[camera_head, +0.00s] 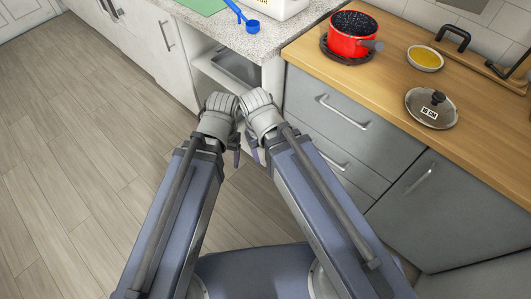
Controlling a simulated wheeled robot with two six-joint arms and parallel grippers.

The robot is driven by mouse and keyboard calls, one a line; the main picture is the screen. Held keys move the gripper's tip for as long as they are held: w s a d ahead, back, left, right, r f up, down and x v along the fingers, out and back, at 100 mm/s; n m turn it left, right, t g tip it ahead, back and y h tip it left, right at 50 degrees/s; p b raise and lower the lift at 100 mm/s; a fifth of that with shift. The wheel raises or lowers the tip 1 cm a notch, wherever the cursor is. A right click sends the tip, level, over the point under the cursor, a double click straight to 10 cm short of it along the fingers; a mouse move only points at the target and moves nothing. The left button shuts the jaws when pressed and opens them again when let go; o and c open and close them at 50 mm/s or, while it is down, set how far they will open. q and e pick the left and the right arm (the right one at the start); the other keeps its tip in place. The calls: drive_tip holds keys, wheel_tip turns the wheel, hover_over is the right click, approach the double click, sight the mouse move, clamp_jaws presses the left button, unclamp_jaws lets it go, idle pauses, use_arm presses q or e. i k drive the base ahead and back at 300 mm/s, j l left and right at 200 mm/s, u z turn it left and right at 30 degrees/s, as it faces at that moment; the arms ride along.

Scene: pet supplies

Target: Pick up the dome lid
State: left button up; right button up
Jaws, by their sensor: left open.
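The dome lid (418,112) is a round lid with a dark rim and a black knob with a small white label. It lies on the wooden counter at the right. My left gripper (237,150) is open and empty, in front of the cabinets near the picture's middle, well left of the lid. My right gripper (253,150) is close beside it, also apart from the lid. Its fingers are mostly hidden under its wrist, so its opening does not show.
A red pot (350,44) with dark contents stands on a dark trivet behind the lid. A bowl of yellow food (425,59) sits between them. A wooden board (506,78) with a black handle lies at the far right. A blue scoop (252,26) rests on the stone counter.

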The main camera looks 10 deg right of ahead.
sight(431, 108)
drive_tip(key=z, duration=1.7)
